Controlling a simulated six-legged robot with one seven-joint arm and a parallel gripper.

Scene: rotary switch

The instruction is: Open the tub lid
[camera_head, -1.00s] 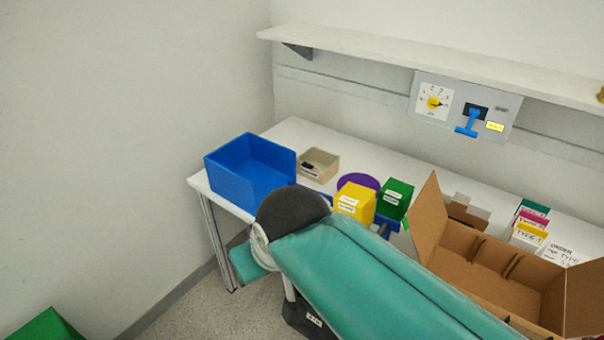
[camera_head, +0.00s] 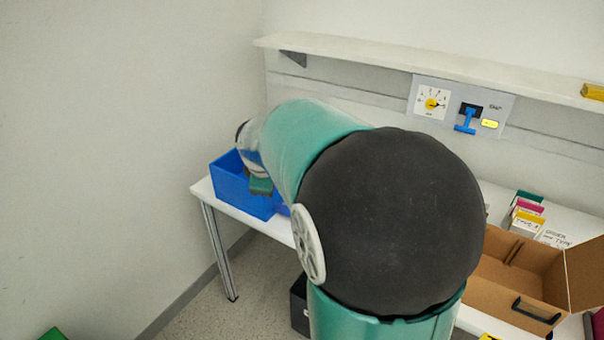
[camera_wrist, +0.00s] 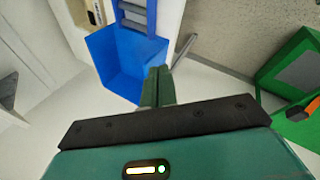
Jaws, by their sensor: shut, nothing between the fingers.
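I cannot make out a lid on any tub in these views. The open blue bin (camera_head: 228,190) stands at the left end of the white table, partly hidden by my arm. It also shows in the wrist view (camera_wrist: 108,62), beyond my fingers. My gripper (camera_wrist: 159,72) is shut and empty, with its two green fingers side by side. In the wrist view the fingertips overlap the lower edge of the bin; I cannot tell how far apart they are. My arm hides the middle of the table in the head view.
An open cardboard box (camera_head: 520,275) and several small labelled boxes (camera_head: 527,212) stand on the right of the table (camera_head: 250,216). A panel with a dial (camera_head: 433,103) and blue lever (camera_head: 466,120) is under the shelf (camera_head: 420,62). A green container (camera_wrist: 285,75) shows at right in the wrist view.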

